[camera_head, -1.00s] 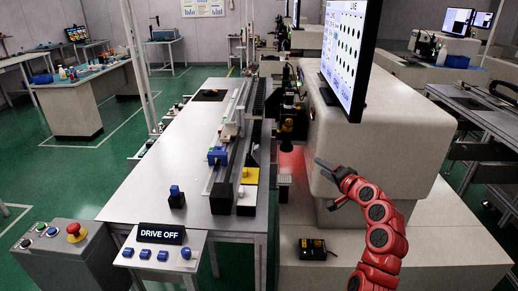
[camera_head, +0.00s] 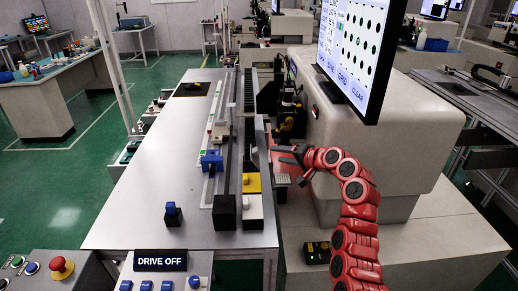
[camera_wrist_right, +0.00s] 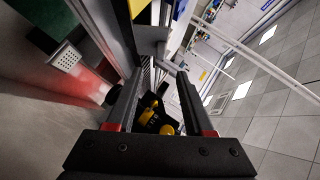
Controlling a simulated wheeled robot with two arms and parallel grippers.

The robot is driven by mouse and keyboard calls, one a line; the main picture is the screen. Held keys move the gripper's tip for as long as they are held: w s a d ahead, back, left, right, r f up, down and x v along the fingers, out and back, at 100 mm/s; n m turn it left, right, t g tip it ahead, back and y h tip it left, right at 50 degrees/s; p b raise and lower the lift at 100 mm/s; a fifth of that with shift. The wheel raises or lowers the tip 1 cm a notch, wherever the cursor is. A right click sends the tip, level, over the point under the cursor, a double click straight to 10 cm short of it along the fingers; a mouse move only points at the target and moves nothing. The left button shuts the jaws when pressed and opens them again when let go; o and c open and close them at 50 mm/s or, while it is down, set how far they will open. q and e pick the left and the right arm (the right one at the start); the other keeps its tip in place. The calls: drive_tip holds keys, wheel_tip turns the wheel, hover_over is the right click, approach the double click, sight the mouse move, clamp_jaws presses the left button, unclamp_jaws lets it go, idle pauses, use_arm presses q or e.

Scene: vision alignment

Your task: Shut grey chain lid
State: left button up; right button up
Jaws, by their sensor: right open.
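A long rail assembly runs away from me along the table's right edge, with a black ribbed chain channel (camera_head: 250,95) in it. A narrow grey strip (camera_head: 261,145) stands along the channel's near right side and looks like the grey chain lid; its exact angle is hard to tell. My right gripper (camera_head: 275,154) reaches in from the right, just right of this strip, open and empty. In the right wrist view my right gripper's fingers (camera_wrist_right: 158,75) are spread apart, with grey and black rail parts beyond them. Contact with the strip cannot be told. My left gripper is not in view.
The screen (camera_head: 350,55) hangs above the pale machine housing (camera_head: 390,120) on the right. Yellow (camera_head: 251,183) and black blocks sit at the rail's near end. A blue-topped button (camera_head: 172,212) and the DRIVE OFF panel (camera_head: 160,261) are nearer. The left tabletop (camera_head: 150,165) is clear.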

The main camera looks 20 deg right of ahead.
sight(259, 152)
drive_tip(key=p+x, duration=0.1)
drive_tip(key=x, duration=0.8)
drive_tip(key=shift+s, duration=0.15)
drive_tip(key=shift+x, duration=1)
drive_tip(key=shift+d, duration=0.1)
clamp_jaws()
